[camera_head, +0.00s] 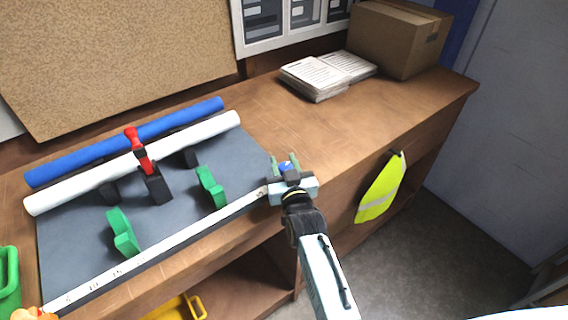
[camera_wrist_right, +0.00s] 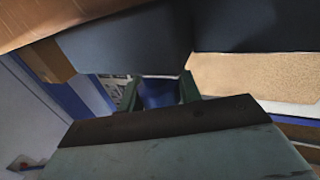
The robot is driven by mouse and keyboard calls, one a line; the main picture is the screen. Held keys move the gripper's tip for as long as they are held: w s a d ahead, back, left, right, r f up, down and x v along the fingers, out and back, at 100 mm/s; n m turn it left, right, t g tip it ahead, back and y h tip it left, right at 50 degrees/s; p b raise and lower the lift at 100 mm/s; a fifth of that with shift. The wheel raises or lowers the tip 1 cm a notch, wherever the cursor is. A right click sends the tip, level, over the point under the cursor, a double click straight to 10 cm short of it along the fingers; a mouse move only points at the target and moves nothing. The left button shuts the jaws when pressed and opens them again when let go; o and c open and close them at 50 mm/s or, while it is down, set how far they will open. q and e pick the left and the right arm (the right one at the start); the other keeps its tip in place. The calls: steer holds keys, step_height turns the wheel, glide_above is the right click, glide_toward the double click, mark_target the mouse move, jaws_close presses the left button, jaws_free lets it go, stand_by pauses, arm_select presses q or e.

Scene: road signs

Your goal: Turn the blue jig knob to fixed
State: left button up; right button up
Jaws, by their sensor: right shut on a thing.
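The blue jig knob (camera_head: 286,168) sits at the right front corner of the grey jig board (camera_head: 75,232), near the end of the white ruler strip. My right gripper (camera_head: 285,163) is shut on the knob, with its green fingers on either side of it. In the right wrist view the blue knob (camera_wrist_right: 158,93) shows between the two fingers (camera_wrist_right: 160,92). The knob is mostly hidden by the gripper, and its setting cannot be read.
Blue and white rolls (camera_head: 130,165) lie on the board with a red-handled clamp (camera_head: 139,150) and green stops (camera_head: 211,187). Papers (camera_head: 325,75) and a cardboard box (camera_head: 398,38) stand at the back right. A yellow vest (camera_head: 382,190) hangs at the front. The bench right of the board is clear.

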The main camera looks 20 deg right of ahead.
steer(key=o, duration=1)
steer(key=shift+r, duration=0.1)
steer(key=shift+c, duration=0.2)
steer(key=s, duration=1.3)
steer(key=shift+s+a+b, duration=0.15)
steer(key=shift+a+b, duration=0.15)
steer(key=shift+a, duration=0.1)
